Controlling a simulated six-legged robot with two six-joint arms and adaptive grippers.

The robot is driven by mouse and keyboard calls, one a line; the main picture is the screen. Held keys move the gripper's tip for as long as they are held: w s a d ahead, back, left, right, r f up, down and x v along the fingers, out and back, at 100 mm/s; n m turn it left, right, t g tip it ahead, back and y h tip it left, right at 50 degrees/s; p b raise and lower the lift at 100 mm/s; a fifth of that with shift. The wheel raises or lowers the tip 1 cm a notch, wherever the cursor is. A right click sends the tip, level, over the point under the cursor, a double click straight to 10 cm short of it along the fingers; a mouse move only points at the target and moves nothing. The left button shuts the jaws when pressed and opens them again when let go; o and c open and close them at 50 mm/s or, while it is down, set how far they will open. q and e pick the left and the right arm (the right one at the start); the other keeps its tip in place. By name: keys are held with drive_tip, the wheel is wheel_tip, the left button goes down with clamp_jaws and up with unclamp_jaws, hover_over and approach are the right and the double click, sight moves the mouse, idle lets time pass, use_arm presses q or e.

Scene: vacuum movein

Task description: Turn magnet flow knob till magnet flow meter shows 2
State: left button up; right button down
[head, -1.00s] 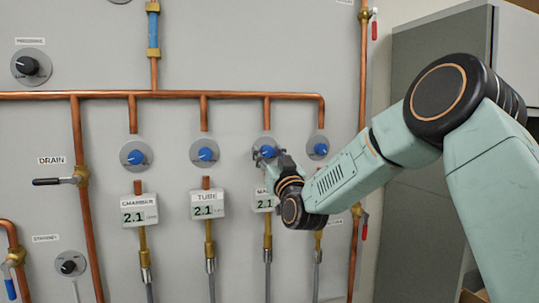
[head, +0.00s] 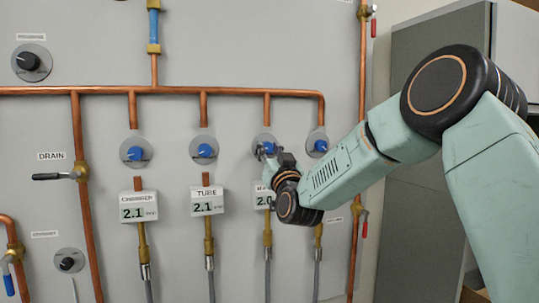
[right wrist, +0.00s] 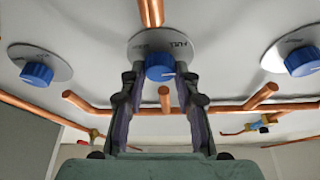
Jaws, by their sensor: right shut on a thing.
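The magnet flow knob (head: 270,148) is the third blue knob from the left in the row, on a round grey plate. My right gripper (head: 266,157) is shut on it from below right. The right wrist view shows the blue knob (right wrist: 160,66) between the two fingertips of the gripper (right wrist: 160,78). The magnet flow meter (head: 262,200) hangs below this knob. Its display reads 2.0 at its visible left part; its label and right side are mostly hidden behind my gripper. My left gripper is out of view.
The chamber meter (head: 138,207) and tube meter (head: 207,201) both read 2.1, under their own blue knobs. Another blue knob (head: 320,145) is close on the right. A horizontal copper pipe (head: 170,91) runs above the knobs. A grey cabinet (head: 420,220) stands at the right.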

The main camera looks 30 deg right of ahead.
drive_tip(key=c, duration=1)
unclamp_jaws()
drive_tip(key=v, duration=1.2)
